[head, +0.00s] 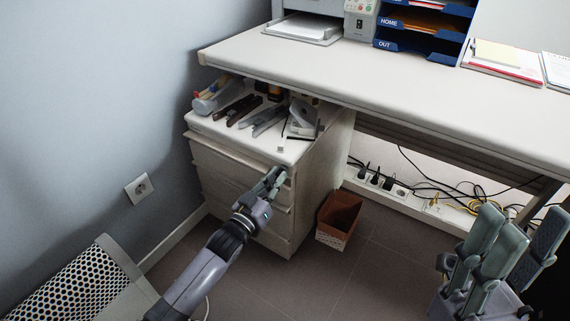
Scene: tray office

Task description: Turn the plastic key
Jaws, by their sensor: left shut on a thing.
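My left gripper (272,181) is at the upper right front of the white drawer cabinet (240,188), by the top drawer's edge. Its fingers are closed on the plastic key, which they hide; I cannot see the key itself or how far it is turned. My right gripper (517,232) is at the lower right, in front of the desk, with its fingers pointing up and spread apart. It is open and empty, far from the cabinet.
The cabinet top holds tools, a tape dispenser (302,117) and a clear bottle (216,98). The white desk (400,88) overhangs it. A brown bin (338,219) stands to its right. Cables and a power strip (378,182) lie under the desk. A perforated chair (85,285) is lower left.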

